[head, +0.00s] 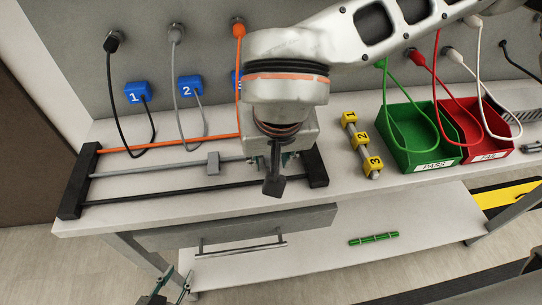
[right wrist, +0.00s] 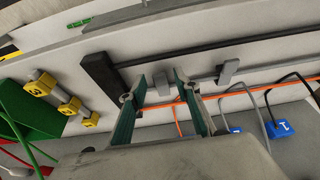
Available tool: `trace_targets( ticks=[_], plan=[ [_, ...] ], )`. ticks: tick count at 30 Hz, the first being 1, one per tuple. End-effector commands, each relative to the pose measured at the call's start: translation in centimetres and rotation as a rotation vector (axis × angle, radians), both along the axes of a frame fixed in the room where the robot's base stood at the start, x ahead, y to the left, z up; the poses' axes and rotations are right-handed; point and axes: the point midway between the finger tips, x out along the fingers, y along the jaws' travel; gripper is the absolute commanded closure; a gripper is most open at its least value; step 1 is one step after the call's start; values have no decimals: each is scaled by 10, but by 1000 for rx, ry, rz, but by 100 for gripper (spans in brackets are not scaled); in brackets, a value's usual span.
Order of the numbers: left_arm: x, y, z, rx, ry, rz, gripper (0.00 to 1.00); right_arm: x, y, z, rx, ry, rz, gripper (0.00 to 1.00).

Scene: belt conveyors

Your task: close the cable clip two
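A cable rack has black end blocks (head: 78,182) and cables or bars stretched between them. A small grey clip (head: 213,163) sits on the middle grey line; it also shows in the right wrist view (right wrist: 228,72). A second pale grey clip (right wrist: 162,84) lies between the fingertips of my right gripper (right wrist: 155,82). Its fingers are apart, one on each side; I cannot tell whether they touch it. In the head view, my right arm mostly hides that spot. No number shows on either clip. My left gripper (head: 168,287) is low at the bottom left, fingers apart and empty.
Blue numbered blocks (head: 137,92) stand behind the rack with hanging cables. Yellow numbered blocks (head: 362,140), a green PASS bin (head: 405,150) and a red FAIL bin (head: 487,150) stand to the right. A drawer (head: 240,228) is below the tabletop.

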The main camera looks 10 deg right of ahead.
Motion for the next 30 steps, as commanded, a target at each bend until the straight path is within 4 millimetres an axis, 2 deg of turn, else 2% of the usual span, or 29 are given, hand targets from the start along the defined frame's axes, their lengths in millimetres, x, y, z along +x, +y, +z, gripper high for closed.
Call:
trace_targets(
  ticks=[5,12,18,24,30],
  plan=[
    [3,1,2,0,-6,2,68,-5,0,18,1,-4,0,68],
    [4,1,3,0,-9,3,68,-21,0,64,2,-7,1,68],
    [5,1,3,0,-10,3,68,-33,0,95,1,-4,0,68],
    [5,1,3,0,-10,3,68,-39,0,111,0,-2,-1,68],
    [5,1,3,0,-10,3,68,-40,0,113,0,-1,0,68]
  ],
)
